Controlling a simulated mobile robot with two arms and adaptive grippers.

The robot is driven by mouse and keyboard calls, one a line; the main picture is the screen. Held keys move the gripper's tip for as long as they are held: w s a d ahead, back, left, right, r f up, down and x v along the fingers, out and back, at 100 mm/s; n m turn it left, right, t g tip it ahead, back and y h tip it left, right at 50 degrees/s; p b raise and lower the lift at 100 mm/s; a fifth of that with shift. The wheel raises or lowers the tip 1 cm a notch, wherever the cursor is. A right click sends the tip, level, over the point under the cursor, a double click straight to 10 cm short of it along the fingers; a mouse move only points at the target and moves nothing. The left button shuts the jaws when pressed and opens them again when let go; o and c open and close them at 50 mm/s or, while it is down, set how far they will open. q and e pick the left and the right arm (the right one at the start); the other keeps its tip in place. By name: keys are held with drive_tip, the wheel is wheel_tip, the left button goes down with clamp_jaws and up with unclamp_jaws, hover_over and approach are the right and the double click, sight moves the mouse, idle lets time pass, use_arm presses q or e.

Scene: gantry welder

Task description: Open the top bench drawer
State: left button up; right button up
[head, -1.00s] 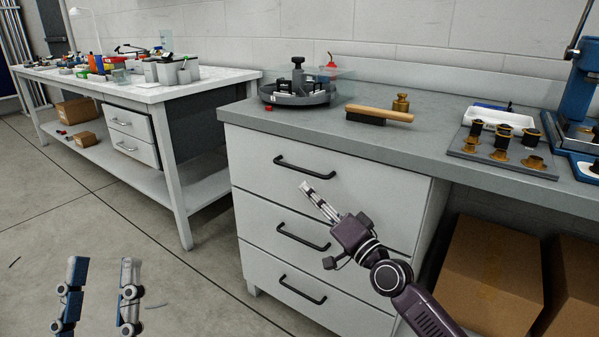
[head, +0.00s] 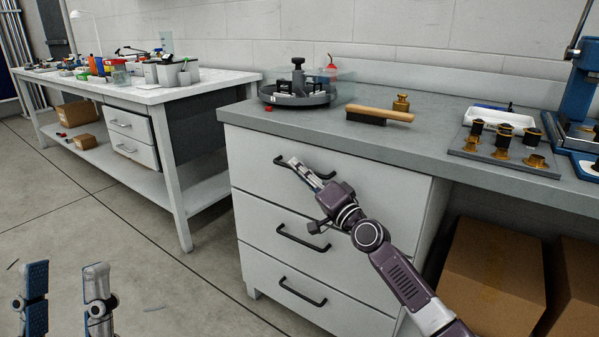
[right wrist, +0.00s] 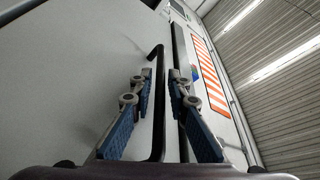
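The top bench drawer (head: 330,190) is the uppermost of three light grey drawer fronts and looks shut. Its black bar handle (head: 318,176) is partly hidden by my right gripper (head: 294,162), whose fingertips are at the handle's left part. In the right wrist view the handle (right wrist: 157,130) runs between the two spread fingers of the right gripper (right wrist: 157,85). The fingers stand apart on either side of it, with gaps showing. My left gripper (head: 66,267) is at the bottom left over the floor, with its fingers wide apart and nothing between them.
The middle drawer handle (head: 300,240) and bottom drawer handle (head: 302,292) lie below. On the grey benchtop (head: 400,150) are a brush (head: 380,114) and a round dark fixture (head: 297,92). Cardboard boxes (head: 490,278) stand at the right. Open floor lies to the left.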

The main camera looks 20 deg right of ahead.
clamp_jaws()
idle(0.5)
